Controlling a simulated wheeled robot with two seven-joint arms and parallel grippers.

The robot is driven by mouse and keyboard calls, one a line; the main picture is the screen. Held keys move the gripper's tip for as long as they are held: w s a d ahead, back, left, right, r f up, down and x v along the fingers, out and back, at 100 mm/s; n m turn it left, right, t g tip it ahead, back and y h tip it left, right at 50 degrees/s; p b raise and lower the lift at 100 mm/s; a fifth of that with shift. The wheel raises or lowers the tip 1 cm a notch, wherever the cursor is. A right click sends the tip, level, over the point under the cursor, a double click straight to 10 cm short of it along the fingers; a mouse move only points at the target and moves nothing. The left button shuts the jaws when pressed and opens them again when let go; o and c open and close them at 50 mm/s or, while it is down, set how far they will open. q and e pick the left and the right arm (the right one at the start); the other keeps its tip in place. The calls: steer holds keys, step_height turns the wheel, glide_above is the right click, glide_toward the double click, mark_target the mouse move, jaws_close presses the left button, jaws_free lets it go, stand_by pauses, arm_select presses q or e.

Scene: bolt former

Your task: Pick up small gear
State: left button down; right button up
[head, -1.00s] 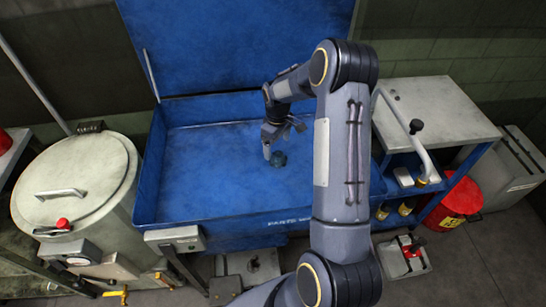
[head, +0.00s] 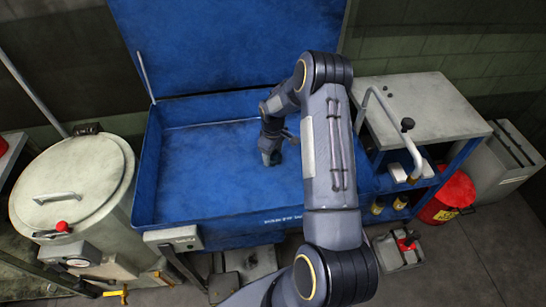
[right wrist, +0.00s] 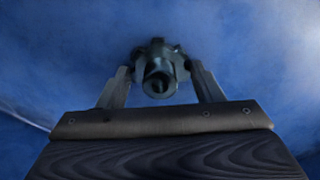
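The small gear, a dark grey toothed part with a round hollow hub (right wrist: 158,76), is in the middle of the right wrist view, against the blue floor of the wash basin. My right gripper (right wrist: 160,82) has its two fingers apart, one on each side of the gear, with their tips close to its teeth. Whether they touch it is not clear. In the head view my right gripper (head: 270,155) points down low over the basin floor, and the gear is hidden or merges with the dark fingers. My left gripper is not in view.
The blue basin (head: 185,205) has raised walls and an upright lid (head: 225,45) behind. A curved pipe (head: 393,120) and a grey-topped cabinet (head: 430,105) stand at right. A round lidded drum (head: 70,185) stands at left. The basin floor left of my gripper is clear.

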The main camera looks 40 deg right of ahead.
steer(key=c, duration=0.7)
steer(key=shift+c, duration=0.7)
steer(key=shift+r, duration=0.15)
